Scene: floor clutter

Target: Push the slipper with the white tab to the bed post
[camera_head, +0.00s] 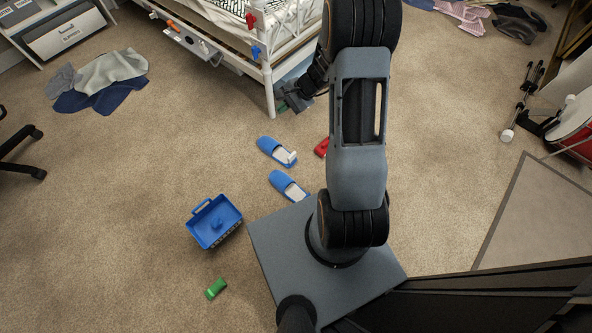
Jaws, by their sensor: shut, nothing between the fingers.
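Two blue slippers lie on the carpet in front of the bed. The farther slipper (271,147) has a small white tab standing at its lower right end. The nearer slipper (281,180) has a pale insole, and I see no raised tab on it. The white bed post (268,92) stands at the bed's near corner, above the slippers in the picture. My gripper (283,105) is shut and empty, just right of the foot of the post and apart from both slippers. My arm hides part of the floor to its right.
A red object (321,148) lies right of the farther slipper, partly behind my arm. A blue basket (214,222) and a green block (216,288) lie lower left. Clothes (105,80) lie upper left. The carpet between the farther slipper and the post looks clear.

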